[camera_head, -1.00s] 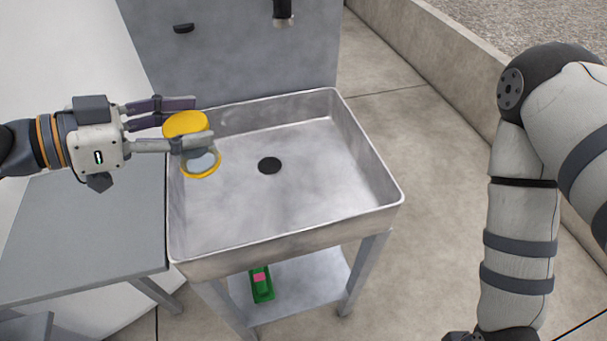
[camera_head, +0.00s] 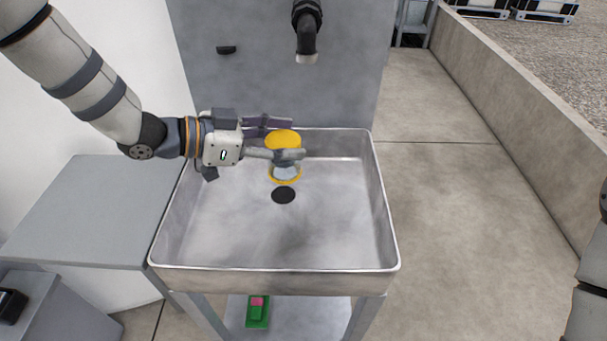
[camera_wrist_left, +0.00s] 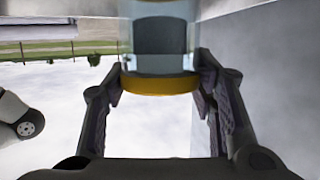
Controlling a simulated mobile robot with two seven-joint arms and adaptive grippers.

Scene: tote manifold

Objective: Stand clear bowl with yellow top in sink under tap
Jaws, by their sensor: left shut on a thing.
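The clear bowl with the yellow top (camera_head: 283,140) is held by my left gripper (camera_head: 286,152), whose fingers are shut around its side. The bowl looks upright, with a yellow ring at its lower end, over the back middle of the sink, just behind the drain. I cannot tell whether its base touches the sink floor. In the left wrist view the bowl (camera_wrist_left: 162,62) sits between the two fingers. The metal sink (camera_head: 340,235) is otherwise empty. The black tap (camera_head: 306,35) hangs from the grey back panel, above and slightly right of the bowl. My right gripper is out of view.
The black drain (camera_head: 283,195) lies in the sink floor. A grey side table (camera_head: 90,210) stands to the left. A green object with a pink part (camera_head: 258,312) lies on the lower shelf. The front and right of the sink are clear.

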